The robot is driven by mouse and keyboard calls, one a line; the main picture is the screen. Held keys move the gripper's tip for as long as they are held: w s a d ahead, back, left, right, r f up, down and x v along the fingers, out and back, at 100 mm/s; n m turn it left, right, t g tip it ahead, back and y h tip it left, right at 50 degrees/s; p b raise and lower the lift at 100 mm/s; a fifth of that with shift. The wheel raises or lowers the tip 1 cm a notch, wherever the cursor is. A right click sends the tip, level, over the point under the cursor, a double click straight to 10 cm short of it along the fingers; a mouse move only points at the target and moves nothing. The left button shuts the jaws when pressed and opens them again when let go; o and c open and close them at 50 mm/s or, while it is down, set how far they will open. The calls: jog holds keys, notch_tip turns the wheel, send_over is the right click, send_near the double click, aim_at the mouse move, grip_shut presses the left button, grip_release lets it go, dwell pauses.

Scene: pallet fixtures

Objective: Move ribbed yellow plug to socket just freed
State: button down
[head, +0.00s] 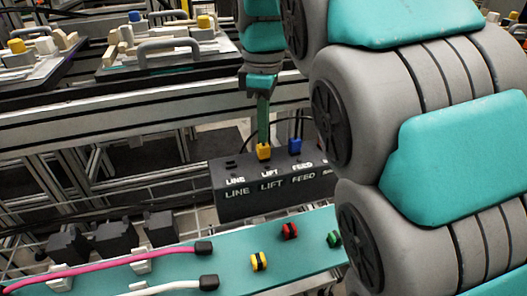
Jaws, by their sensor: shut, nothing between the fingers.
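A yellow plug (263,152) sits at the LIFT position of the dark socket box (240,200). My gripper (263,141) points straight down over it, with its narrow green fingers together and their tips at or just above the plug's top. The fingers hide part of the plug, and I cannot tell whether they touch it. A blue plug (295,147) stands at FEED. The LINE position (232,164) shows dark openings and no plug. A yellow-and-black banded piece (259,261) lies on the teal shelf (230,266) in front.
Red (290,231) and green (334,239) banded pieces lie on the shelf. A pink cable (120,261) and a white cable (180,287) with black ends cross its left. Handled fixture plates (165,60) stand behind a rail. My arm hides the right side.

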jog(key=shift+f+b, duration=0.4)
jog(key=shift+f, duration=0.3)
dwell(1.0)
jog(key=shift+r+p, duration=1.7)
jog(key=shift+r, duration=1.9)
